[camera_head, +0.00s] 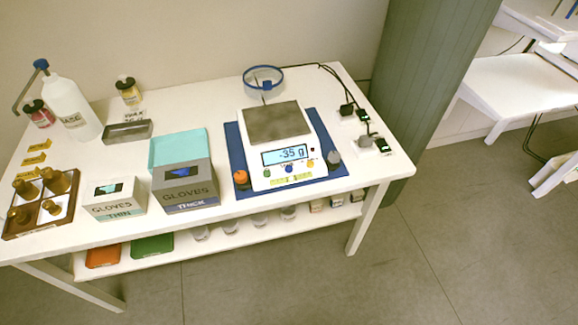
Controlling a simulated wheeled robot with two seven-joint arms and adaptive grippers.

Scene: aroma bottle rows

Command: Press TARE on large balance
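The large balance (283,142) stands on a blue mat (237,150) on the right part of the white table. It has a bare dark square pan (273,121), and its lit display (285,155) reads about -35 g. A row of small buttons (289,168) lies below the display on the front panel, one of them blue and one yellow. The button labels are too small to read, so I cannot tell which is TARE. Neither of my grippers shows in this view.
Two glove boxes (184,186) stand left of the balance. An orange-topped item (241,177) and a grey knob-like item (334,160) flank its front. A blue-rimmed round dish (264,80) is behind it. Cables and small devices (363,115) lie at the right.

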